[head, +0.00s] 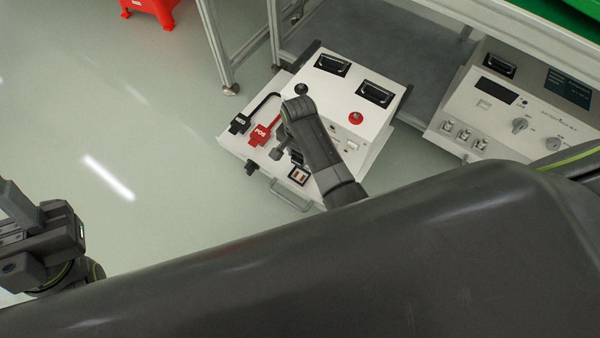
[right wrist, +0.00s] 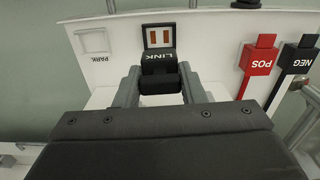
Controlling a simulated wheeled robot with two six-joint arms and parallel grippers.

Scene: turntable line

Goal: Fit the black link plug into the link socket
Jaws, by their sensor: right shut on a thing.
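The black link plug (right wrist: 159,63), lettered LINK, sits between the two fingers of my right gripper (right wrist: 159,72) in the right wrist view. The gripper is shut on it. The link socket (right wrist: 158,37), a white and dark frame with two copper-coloured contacts, lies just beyond the plug. The contacts still show, and I cannot tell whether the plug touches the socket's edge. In the head view my right gripper (head: 287,152) is over the front of the white unit, beside the socket (head: 298,175). My left gripper (head: 22,225) is at the left edge, its jaws unclear.
A red POS plug (right wrist: 258,62) and a black NEG plug (right wrist: 298,60) stand beside the socket with cables. An empty PARK place (right wrist: 93,41) is on the other side. The white unit (head: 330,95) has black handles and a red button. A second panel (head: 510,110) stands right.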

